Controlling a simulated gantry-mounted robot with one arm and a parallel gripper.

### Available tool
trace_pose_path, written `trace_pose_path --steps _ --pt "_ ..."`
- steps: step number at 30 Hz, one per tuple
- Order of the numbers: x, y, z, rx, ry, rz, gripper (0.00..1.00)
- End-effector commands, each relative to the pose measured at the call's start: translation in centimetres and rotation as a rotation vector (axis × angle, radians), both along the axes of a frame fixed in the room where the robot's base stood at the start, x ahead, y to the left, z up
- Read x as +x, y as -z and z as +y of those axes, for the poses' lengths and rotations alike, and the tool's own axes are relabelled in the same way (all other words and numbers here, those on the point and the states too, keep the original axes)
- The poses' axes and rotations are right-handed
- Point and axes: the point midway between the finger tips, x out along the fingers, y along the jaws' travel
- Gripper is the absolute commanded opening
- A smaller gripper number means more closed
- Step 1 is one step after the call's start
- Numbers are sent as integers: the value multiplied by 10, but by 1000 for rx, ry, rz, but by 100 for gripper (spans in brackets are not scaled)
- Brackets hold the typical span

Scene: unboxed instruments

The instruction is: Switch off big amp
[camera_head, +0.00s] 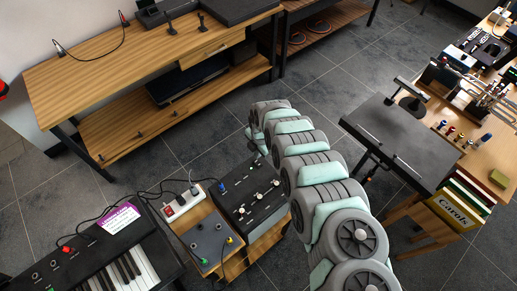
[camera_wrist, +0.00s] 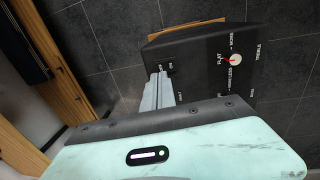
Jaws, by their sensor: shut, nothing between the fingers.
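The big amp appears to be the black box with white knobs (camera_head: 246,207) low in the middle of the head view, partly behind my arm. In the wrist view, its dark panel (camera_wrist: 207,75) carries a white knob with a red pointer and white lettering, including "TREBLE". My gripper (camera_wrist: 159,77) is shut and empty. Its fingertips overlap the panel's left end in the wrist view, beside small lettering that seems to mark the switch. The switch itself is hidden or too small to make out. I cannot tell whether the fingers touch the panel. The head view hides the gripper behind my arm.
Left of the amp are a power strip (camera_head: 184,203) with plugs and cables, a small grey box (camera_head: 208,241) and a keyboard (camera_head: 100,258). A wooden workbench (camera_head: 95,65) stands behind. A cluttered table (camera_head: 482,150) is at right. Dark tiled floor lies between them.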

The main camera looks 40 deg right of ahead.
Motion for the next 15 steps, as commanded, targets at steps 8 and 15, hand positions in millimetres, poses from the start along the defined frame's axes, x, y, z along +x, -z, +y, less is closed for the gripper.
trace_pose_path --steps 8,15 --pt "2 30 1 -1 0 2 0" --pt "4 45 0 -1 0 2 0"
